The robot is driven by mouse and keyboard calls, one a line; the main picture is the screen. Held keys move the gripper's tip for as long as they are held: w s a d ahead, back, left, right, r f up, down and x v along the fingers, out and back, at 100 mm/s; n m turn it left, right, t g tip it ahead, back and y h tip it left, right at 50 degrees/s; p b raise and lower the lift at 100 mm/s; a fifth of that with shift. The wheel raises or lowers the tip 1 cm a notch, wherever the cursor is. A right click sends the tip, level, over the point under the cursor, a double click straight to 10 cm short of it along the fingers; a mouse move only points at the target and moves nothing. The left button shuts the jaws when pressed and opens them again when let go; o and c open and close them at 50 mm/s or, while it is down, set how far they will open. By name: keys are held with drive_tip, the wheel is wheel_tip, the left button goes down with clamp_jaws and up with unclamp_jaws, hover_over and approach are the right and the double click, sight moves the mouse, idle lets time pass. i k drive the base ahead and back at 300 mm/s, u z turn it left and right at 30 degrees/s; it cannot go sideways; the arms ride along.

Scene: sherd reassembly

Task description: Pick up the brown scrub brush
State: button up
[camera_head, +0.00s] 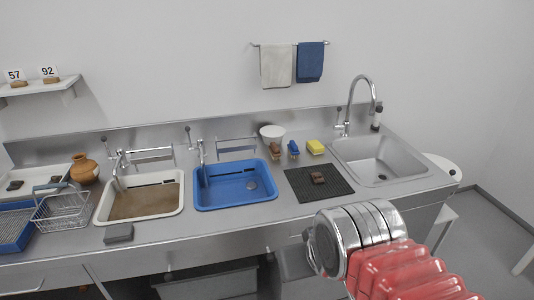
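A small brown block that looks like the brown scrub brush (275,151) stands at the back of the steel counter, between a white bowl and a blue brush (293,150). A second small brown piece (318,178) lies on the black mat (332,192); I cannot tell whether it is a brush or a sherd. My arm, chrome with a red ribbed sleeve, fills the lower right, in front of the counter and well apart from the brown block. No gripper fingers show.
A yellow sponge (315,147) lies right of the blue brush, and the white bowl (272,132) stands behind. A blue basin (235,205) is to the left, a steel sink (382,162) with a tall tap to the right. A cream basin (140,214) of brown water is further left.

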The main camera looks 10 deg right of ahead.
sight(275, 154)
drive_tip(key=z, duration=0.05)
drive_tip(key=i, duration=1)
drive_tip(key=u, duration=0.05)
